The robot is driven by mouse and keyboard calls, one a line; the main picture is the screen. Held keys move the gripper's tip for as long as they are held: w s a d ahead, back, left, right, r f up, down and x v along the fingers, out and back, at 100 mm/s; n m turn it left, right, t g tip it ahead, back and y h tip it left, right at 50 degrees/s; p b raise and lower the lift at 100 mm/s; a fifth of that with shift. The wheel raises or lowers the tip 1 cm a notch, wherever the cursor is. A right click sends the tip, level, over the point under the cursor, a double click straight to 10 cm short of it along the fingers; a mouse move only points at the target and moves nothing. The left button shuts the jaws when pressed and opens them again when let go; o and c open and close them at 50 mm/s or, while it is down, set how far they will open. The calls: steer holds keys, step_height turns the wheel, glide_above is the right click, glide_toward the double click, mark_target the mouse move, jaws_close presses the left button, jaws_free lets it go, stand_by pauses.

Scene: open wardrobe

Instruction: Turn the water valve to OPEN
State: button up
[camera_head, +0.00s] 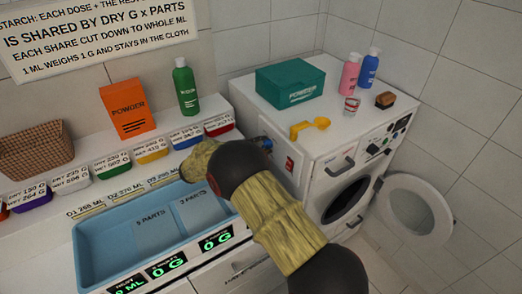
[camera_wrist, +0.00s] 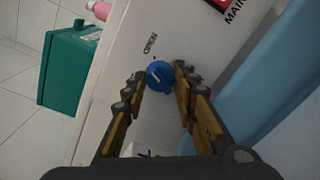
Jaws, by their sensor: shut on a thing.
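The water valve is a round blue knob (camera_wrist: 160,77) on a white side panel, seen in the wrist view. My gripper (camera_wrist: 159,72) has one finger on each side of the knob and is shut on it. The word OPEN (camera_wrist: 150,43) is printed on the panel just above the knob in that view, with a small dark mark between them. A pale pointer line shows on the knob's face, but its exact direction is hard to tell. In the head view my arm reaches the washing machine's left side and hides most of the gripper and the knob.
The washing machine (camera_head: 318,147) has its round door (camera_head: 416,211) open. A blue basin (camera_head: 130,240) lies under my arm, left of the machine. A red MAIN panel (camera_head: 290,163) is near the valve.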

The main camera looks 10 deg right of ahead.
steer(key=shift+m+b, duration=1.35)
steer(key=shift+m, duration=0.45)
steer(key=o, duration=1)
steer(key=shift+o, duration=0.8)
